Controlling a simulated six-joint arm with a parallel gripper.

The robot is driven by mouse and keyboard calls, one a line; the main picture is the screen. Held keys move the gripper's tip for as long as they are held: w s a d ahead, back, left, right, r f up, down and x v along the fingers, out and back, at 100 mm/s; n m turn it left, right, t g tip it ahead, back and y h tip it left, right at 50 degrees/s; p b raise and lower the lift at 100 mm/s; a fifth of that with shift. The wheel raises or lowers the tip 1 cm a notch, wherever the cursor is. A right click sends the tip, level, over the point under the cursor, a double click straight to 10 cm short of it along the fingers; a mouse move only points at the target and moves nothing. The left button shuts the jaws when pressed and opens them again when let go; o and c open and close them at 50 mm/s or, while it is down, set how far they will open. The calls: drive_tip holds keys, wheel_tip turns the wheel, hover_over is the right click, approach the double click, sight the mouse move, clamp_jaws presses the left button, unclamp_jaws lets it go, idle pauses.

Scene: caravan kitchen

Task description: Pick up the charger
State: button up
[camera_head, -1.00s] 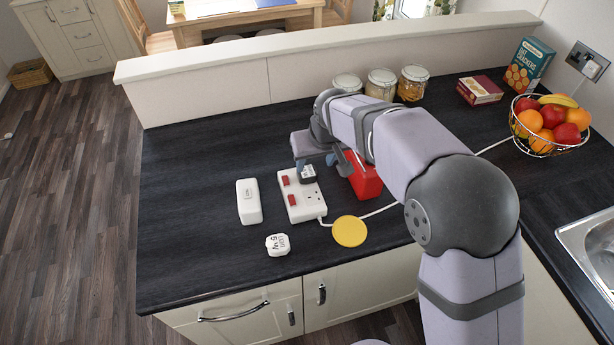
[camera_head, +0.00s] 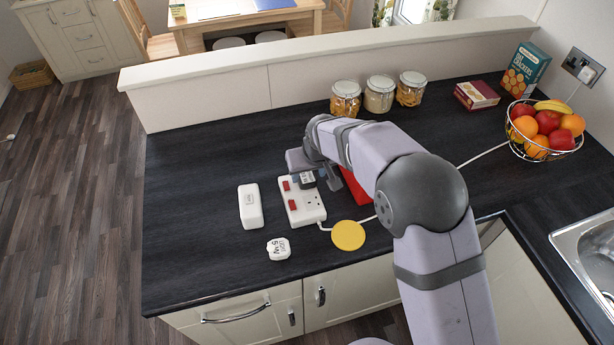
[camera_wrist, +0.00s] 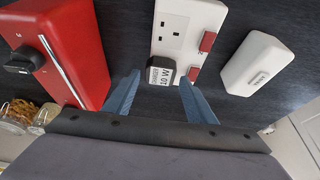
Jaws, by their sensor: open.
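The charger (camera_wrist: 161,72) is a small black block with a white label reading "10 W". It sits on one end of a white socket strip (camera_wrist: 188,18), apparently plugged in. In the head view the charger (camera_head: 307,180) shows just left of my gripper (camera_head: 318,174), partly covered by it. In the wrist view the two blue fingers of my gripper (camera_wrist: 160,78) are apart, with a fingertip on each side of the charger and gaps to both. Nothing is held. Whether the tips are level with the charger is hard to tell.
A red appliance (camera_wrist: 62,50) stands close beside the strip. A white box (camera_head: 250,206) lies on the other side. A yellow disc (camera_head: 348,235) and a small white lettered piece (camera_head: 279,249) lie in front. Jars (camera_head: 380,94) stand behind. The counter's left part is clear.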

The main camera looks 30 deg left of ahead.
sight(308, 179)
drive_tip(key=shift+p+x, duration=0.35)
drive_tip(key=shift+x, duration=0.9)
drive_tip(key=shift+c, duration=0.4)
drive_tip(key=c, duration=0.7)
drive_tip(key=shift+c, duration=0.2)
drive_tip(key=shift+r, duration=0.1)
wheel_tip(308, 179, up, 10)
drive_tip(key=b, duration=0.4)
